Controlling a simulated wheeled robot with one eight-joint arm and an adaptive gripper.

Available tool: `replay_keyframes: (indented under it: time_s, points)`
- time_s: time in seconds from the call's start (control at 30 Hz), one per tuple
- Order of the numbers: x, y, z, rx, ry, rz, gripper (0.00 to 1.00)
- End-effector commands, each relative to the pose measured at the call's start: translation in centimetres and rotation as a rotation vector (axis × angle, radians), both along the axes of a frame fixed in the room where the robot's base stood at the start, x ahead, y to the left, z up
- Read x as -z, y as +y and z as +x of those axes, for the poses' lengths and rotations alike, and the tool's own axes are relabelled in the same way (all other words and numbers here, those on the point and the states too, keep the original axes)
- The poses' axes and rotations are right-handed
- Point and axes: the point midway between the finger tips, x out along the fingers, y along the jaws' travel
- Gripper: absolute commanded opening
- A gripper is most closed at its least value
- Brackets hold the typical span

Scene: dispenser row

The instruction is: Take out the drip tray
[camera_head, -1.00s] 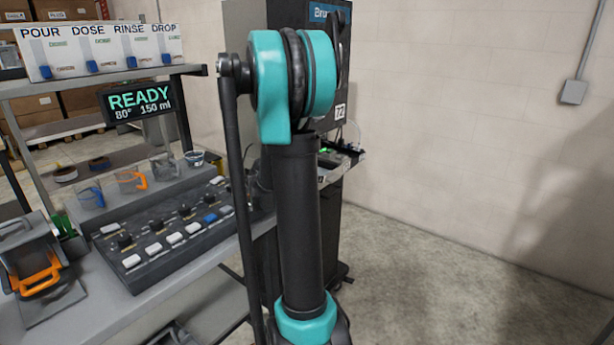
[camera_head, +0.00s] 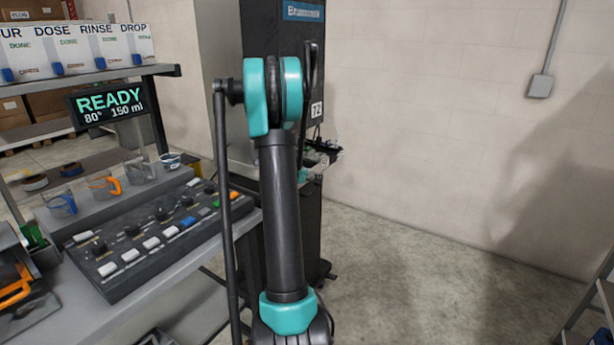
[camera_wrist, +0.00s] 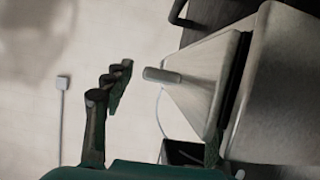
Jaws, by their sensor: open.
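In the wrist view a pale grey tapered panel (camera_wrist: 198,82) with a short rounded handle (camera_wrist: 163,76) stands out from a metal housing (camera_wrist: 280,85). It may be the drip tray front; I cannot tell for sure. My gripper (camera_wrist: 160,112) is open, with dark fingers at left and lower right. The handle lies beyond them, apart from the left finger, and nothing is held. In the head view the tall dark machine (camera_head: 285,40) stands behind my arm. My gripper there (camera_head: 322,153) is small and partly hidden, close to the machine's front.
A bench at left holds a control panel (camera_head: 150,238) with knobs and buttons. Cups stand behind it, including one with an orange handle (camera_head: 105,186), below a READY display (camera_head: 110,104).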

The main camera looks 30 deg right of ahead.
Motion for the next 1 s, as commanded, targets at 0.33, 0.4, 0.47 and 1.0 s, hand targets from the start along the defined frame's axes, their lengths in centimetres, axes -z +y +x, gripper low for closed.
replay_keyframes:
  time_s: [0.33, 0.4, 0.47, 1.0]
  points:
    - [0.17, -0.35, 0.14, 0.000, 0.001, 0.000, 0.57]
    - [0.16, -0.34, 0.14, 0.000, 0.001, 0.000, 0.51]
    - [0.16, -0.34, 0.14, 0.000, 0.001, 0.000, 0.43]
    - [0.11, -0.33, 0.14, 0.000, 0.000, 0.000, 0.00]
